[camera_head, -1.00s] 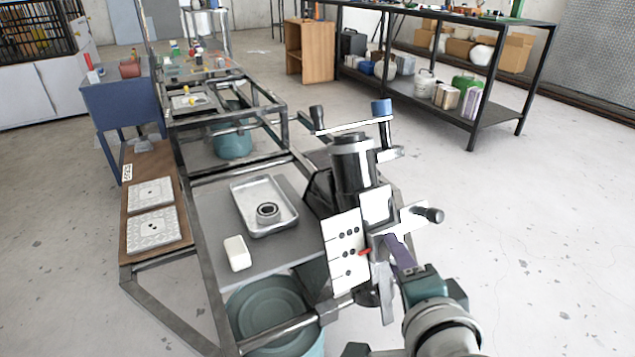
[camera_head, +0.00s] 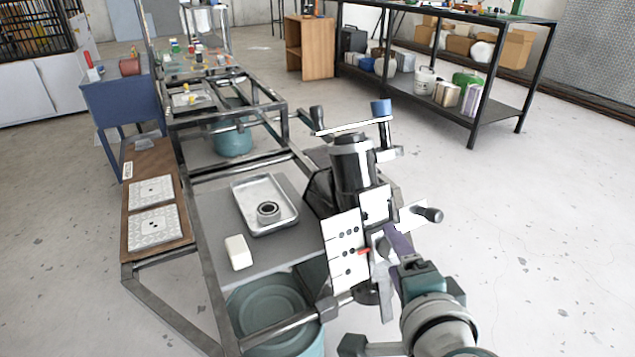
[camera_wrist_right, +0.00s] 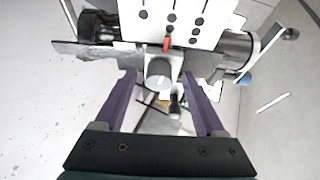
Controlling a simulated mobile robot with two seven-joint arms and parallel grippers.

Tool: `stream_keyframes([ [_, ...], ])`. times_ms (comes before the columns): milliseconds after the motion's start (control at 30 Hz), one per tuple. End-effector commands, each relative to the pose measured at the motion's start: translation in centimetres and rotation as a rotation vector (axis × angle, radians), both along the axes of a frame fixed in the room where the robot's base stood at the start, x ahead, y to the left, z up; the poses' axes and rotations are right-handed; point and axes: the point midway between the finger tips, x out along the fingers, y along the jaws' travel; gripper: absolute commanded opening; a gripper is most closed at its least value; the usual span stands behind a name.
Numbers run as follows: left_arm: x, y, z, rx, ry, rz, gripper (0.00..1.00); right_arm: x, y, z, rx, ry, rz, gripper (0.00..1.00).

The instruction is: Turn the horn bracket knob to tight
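The bracket assembly (camera_head: 352,165) stands upright at the frame's right end, with a dark cylinder and a white panel (camera_head: 345,252) with black dots. A red pointer (camera_head: 364,251) sits at the panel's edge; it also shows in the wrist view (camera_wrist_right: 167,43). A grey round knob-like part (camera_wrist_right: 159,72) is below the pointer in the wrist view. My right gripper (camera_head: 388,238) is close to the panel's right side. In the wrist view its two purple fingers (camera_wrist_right: 160,76) are apart, either side of the grey part; contact cannot be told. My left gripper is not in view.
A metal tray (camera_head: 286,222) holding a ring-shaped part (camera_head: 268,212) and a white block (camera_head: 238,252) lie on the grey bench top to the left. A black-handled crank (camera_head: 430,214) sticks out to the right above my gripper. Open floor lies to the right.

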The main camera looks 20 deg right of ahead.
Motion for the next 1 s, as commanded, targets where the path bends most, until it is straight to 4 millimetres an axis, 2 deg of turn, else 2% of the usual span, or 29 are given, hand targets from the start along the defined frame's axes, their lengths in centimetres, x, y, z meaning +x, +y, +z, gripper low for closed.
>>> stream_keyframes([
  [267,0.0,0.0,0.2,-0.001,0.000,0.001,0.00,-0.4,0.1,0.1,0.000,0.003,0.000,0.72],
  [367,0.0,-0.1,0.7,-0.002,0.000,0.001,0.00,-1.5,0.5,0.6,0.002,0.005,0.000,0.72],
  [700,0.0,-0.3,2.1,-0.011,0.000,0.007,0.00,-7.1,2.6,2.8,0.002,0.003,0.000,0.72],
  [833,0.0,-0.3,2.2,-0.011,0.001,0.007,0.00,-8.4,3.1,3.3,0.000,0.002,0.000,0.72],
  [1000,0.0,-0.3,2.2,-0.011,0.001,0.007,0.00,-8.8,3.3,3.5,0.000,0.001,0.000,0.72],
])
